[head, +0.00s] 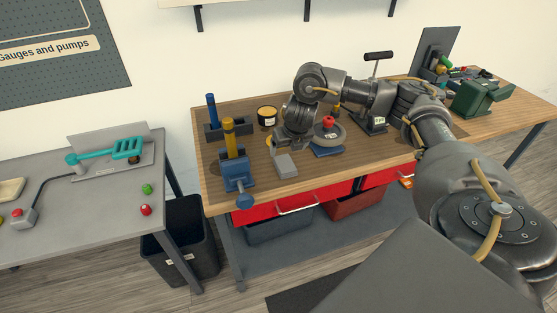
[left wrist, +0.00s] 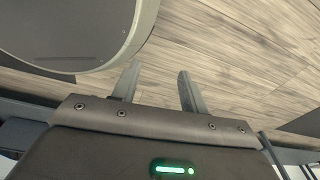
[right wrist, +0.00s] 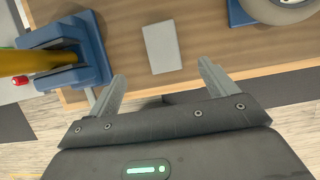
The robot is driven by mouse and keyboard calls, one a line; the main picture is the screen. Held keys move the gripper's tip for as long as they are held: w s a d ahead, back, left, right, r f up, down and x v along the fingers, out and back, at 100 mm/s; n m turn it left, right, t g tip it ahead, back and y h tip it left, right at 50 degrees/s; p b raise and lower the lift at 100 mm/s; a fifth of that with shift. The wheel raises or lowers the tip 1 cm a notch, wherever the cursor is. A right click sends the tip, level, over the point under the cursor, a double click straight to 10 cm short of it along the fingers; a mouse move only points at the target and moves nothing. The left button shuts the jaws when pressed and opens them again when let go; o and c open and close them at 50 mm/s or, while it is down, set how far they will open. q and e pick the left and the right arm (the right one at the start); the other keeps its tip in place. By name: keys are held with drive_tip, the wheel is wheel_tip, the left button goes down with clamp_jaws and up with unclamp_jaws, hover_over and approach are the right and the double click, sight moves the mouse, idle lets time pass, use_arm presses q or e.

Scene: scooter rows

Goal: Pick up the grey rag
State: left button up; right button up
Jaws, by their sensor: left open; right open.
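The grey rag (head: 286,166) lies flat near the front edge of the wooden bench, between the blue vise and the blue pad under a round wheel-like part. It also shows in the right wrist view (right wrist: 162,45) as a pale grey rectangle, ahead of the gap between the fingertips. My right gripper (right wrist: 161,70) is open and empty, pointing down above the bench close to the rag. In the head view its fingers are hard to make out. My left gripper (left wrist: 158,70) is open and empty over the wood-look floor, and it is out of the head view.
The blue vise (head: 236,175) with a yellow-handled item stands left of the rag. The wheel-like part (head: 330,138) is to its right. A grey table (head: 95,215) and a dark bin (head: 185,240) are at left.

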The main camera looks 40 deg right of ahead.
sight(285, 163)
wheel_tip(285, 163, down, 3)
drive_tip(key=shift+w+d+r+b, duration=0.1)
drive_tip(key=shift+r+b, duration=0.1)
drive_tip(key=shift+b, duration=0.6)
drive_tip(key=shift+x, duration=1.05)
drive_tip(key=shift+w+d+f, duration=0.1)
drive_tip(key=shift+w+f, duration=0.15)
drive_tip(key=shift+w, duration=0.1)
drive_tip(key=shift+d+f, duration=0.1)
drive_tip(key=shift+f, duration=0.2)
drive_tip(key=p+x, duration=0.1)
drive_tip(key=x, duration=0.3)
drive_tip(key=shift+d+f+p, duration=0.15)
drive_tip(key=shift+d+p, duration=0.1)
drive_tip(key=shift+p, duration=0.05)
use_arm(q)
drive_tip(key=s, duration=0.3)
use_arm(e)
drive_tip(key=shift+w+f, duration=0.1)
use_arm(q)
drive_tip(key=shift+w+f, duration=0.1)
drive_tip(key=shift+f, duration=0.1)
use_arm(e)
drive_tip(key=shift+f, duration=0.2)
drive_tip(key=shift+c, duration=0.3)
